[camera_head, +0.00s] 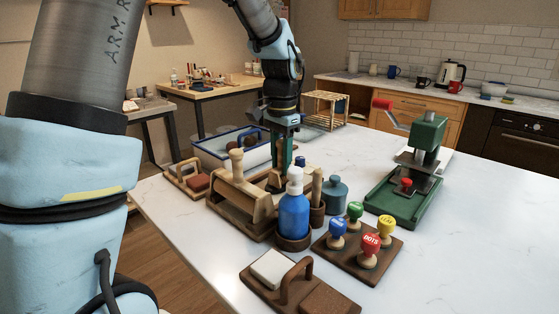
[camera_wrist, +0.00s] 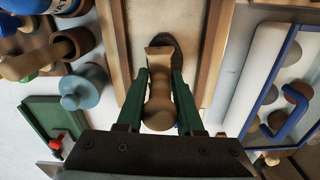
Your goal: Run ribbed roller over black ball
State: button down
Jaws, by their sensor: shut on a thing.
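My gripper (camera_wrist: 160,82) has green fingers and is shut on a pale wooden handle (camera_wrist: 159,105). Past the fingertips the held tool widens into a short wooden piece; I take it for the ribbed roller, but no ribs show. A dark, rough, rounded patch (camera_wrist: 172,43) lies beside and beyond its end, over the pale floor of a wooden-sided tray (camera_wrist: 214,40). It may be the black ball; I cannot tell whether the tool touches it.
A blue pump bottle (camera_head: 294,214) stands close in front, beside a brown cup with tools (camera_head: 317,212) and a blue-grey jar (camera_head: 336,192). A blue-rimmed bin (camera_head: 208,157) with brown balls sits behind. Several stamps stand on a board (camera_head: 345,252). A green press (camera_head: 428,140) is right.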

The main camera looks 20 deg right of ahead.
jog(key=shift+s, duration=0.15)
jog(key=shift+s+d, duration=0.2)
jog(key=shift+s, duration=0.1)
jog(key=shift+w+a, duration=0.1)
jog(key=shift+w, duration=0.1)
dwell(0.4)
jog(key=shift+w+a+p, duration=0.2)
jog(key=shift+w+p, duration=0.15)
jog(key=shift+p, duration=0.05)
jog(key=shift+w, duration=0.1)
jog(key=shift+w+a+p, duration=0.25)
jog(key=shift+w+p, duration=0.1)
jog(key=shift+w, duration=0.1)
jog(key=shift+r, duration=0.1)
dwell(0.4)
jog(key=shift+w+a, duration=0.1)
jog(key=shift+w, duration=0.05)
